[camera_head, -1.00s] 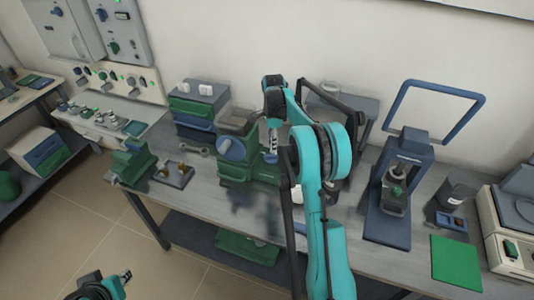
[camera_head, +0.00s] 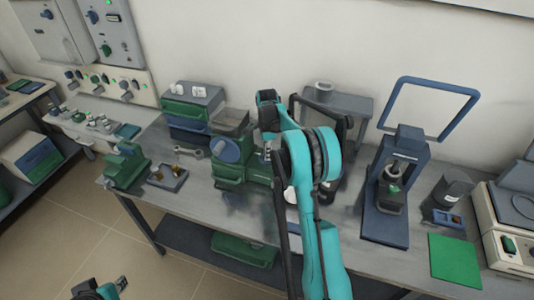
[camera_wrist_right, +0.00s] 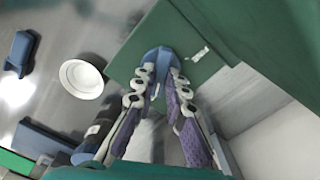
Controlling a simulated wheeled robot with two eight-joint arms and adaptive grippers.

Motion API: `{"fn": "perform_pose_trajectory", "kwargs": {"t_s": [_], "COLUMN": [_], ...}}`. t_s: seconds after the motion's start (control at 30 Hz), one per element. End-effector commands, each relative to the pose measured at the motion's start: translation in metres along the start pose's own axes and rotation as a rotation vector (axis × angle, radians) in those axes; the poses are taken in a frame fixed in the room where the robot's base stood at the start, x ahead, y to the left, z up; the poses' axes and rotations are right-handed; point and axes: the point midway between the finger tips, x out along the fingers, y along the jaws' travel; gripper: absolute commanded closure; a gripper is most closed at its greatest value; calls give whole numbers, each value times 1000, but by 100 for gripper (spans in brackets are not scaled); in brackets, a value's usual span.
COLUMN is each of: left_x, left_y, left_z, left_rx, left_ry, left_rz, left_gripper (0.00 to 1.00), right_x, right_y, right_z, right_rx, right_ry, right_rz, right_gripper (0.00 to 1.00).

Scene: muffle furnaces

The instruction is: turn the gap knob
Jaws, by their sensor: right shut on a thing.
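A green machine (camera_head: 230,172) with a large blue dial (camera_head: 224,150) stands on the workbench. In the right wrist view a small blue knob (camera_wrist_right: 158,56) sits on the green machine's face, beside a small white mark. My right gripper (camera_wrist_right: 160,72) is shut on this knob, its two fingers on either side of it. In the head view my right gripper (camera_head: 267,154) is at the right side of the machine, and the knob is hidden there. My left gripper (camera_head: 121,283) is low at the left, away from the bench, too small to read.
A white round dish (camera_wrist_right: 81,78) lies near the machine. A green vise (camera_head: 126,167) and a small tray (camera_head: 168,178) are at its left. A blue press (camera_head: 393,190), a green mat (camera_head: 454,261) and a balance-like device (camera_head: 510,235) stand to the right.

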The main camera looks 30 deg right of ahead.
Motion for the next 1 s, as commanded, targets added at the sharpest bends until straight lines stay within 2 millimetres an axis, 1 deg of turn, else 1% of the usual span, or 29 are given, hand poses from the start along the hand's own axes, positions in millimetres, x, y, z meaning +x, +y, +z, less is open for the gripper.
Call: {"fn": "perform_pose_trajectory", "kwargs": {"t_s": [0.23,0.43,0.67,1.0], "left_x": [-1,-3,-6,-10], "left_y": [0,0,0,0], "left_z": [0,-2,-4,-7], "left_rx": [0,0,0,0], "left_ry": [0,0,0,0], "left_rz": [0,0,0,0], "left_gripper": [74,74,74,74], "right_x": [0,-1,-1,-1], "right_y": [0,-1,-1,-2], "right_z": [0,0,0,1], "right_rx": [-31,-131,-325,-647], "right_ry": [0,0,0,1], "right_rz": [-1,-1,-1,-1], "right_gripper": [100,100,100,100]}}
